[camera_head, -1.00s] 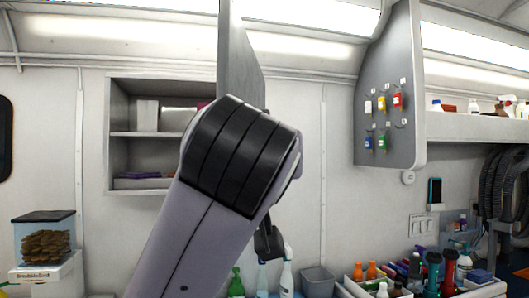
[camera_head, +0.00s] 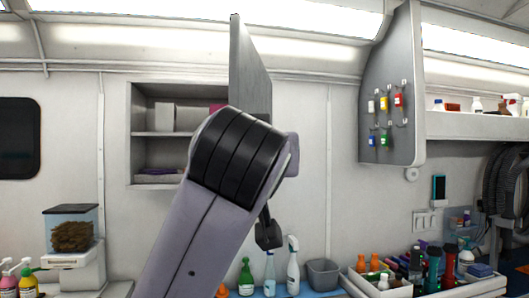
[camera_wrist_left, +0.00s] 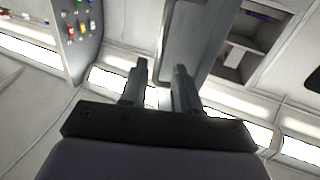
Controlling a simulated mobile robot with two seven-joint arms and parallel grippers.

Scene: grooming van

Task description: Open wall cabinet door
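The wall cabinet (camera_head: 130,140) is an open-fronted box on the back wall, with shelves inside. Its grey door (camera_head: 250,70) is hinged at the right side and stands swung out, showing the interior. My left arm crosses in front of the door's lower part and the cabinet's lower right. A dark part of my left gripper (camera_head: 268,235) shows below the arm; the rest is hidden. In the left wrist view, my left gripper (camera_wrist_left: 161,72) has its fingers apart with nothing between them. The door (camera_wrist_left: 190,40) is beyond the fingers; contact cannot be told. My right gripper is not in view.
A grey panel with key hooks (camera_head: 385,80) stands out from the wall at right. Bottles (camera_head: 293,270), a grey bin (camera_head: 322,272) and a white tray (camera_head: 350,285) of supplies stand below. A treat dispenser (camera_head: 72,235) is at left. The wall between cabinet and panel is clear.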

